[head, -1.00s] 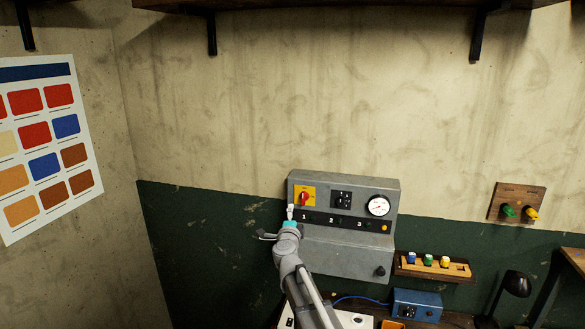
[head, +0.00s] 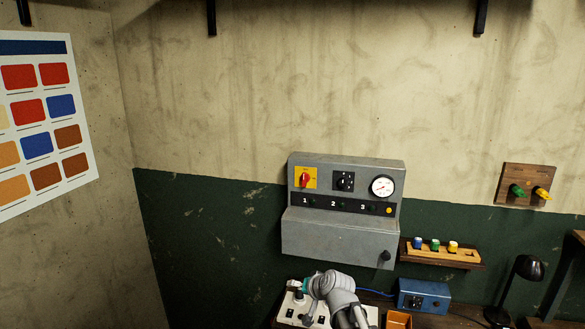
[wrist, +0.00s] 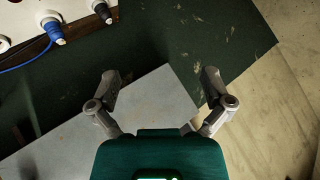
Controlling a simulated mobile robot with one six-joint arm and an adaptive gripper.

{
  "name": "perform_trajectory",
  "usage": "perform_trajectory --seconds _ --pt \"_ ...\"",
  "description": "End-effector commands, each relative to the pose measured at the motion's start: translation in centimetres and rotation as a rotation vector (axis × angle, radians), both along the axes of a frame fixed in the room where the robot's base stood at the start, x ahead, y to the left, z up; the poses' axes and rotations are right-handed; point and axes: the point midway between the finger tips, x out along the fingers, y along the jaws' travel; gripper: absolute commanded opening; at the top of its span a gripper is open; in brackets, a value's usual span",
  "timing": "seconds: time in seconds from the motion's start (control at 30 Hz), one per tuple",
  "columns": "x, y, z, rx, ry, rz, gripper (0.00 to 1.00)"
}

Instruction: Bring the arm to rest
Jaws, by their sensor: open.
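My gripper (wrist: 162,78) is open, its two fingers spread wide with nothing between them in the wrist view. Behind the fingers lie a light grey surface (wrist: 155,100) and the dark green wall (wrist: 205,40). In the head view my arm is low at the bottom centre, bent to the left, with the teal-banded wrist over the white socket panel (head: 290,311). The fingers are small and partly hidden there. The arm is clear of the grey control box (head: 340,237), which has a red knob (head: 305,180), a black selector (head: 344,182) and a round gauge (head: 382,187).
A wooden rack (head: 440,252) with coloured plugs and a blue box (head: 424,295) stand to the right. An orange tray (head: 398,320) and a black lamp (head: 529,268) are near. A blue plug (wrist: 53,28) with its cable shows in the wrist view.

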Motion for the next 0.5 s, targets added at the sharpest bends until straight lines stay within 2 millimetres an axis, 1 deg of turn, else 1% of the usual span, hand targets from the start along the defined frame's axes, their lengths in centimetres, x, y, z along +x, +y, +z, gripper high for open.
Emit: perform_trajectory --seconds 0.03,0.1,0.17,0.2,0.27,0.3,0.4,0.5 --pt "-1.5 -1.0 -2.1 -0.049 0.048 0.019 1.0" --pt "-3.4 -2.5 -4.2 -0.119 0.12 0.045 1.0" --pt "-5.0 -3.8 -5.8 -0.178 0.185 0.063 1.0" --pt "-6.2 -4.7 -6.9 -0.217 0.23 0.074 1.0" --pt "-7.9 -6.2 -8.3 -0.275 0.297 0.085 1.0" --pt "-9.1 -7.2 -9.3 -0.312 0.345 0.092 1.0" --pt "-12.0 -9.7 -11.1 -0.398 0.459 0.101 1.0" --pt "-14.5 -11.7 -12.4 -0.467 0.559 0.101 1.0"
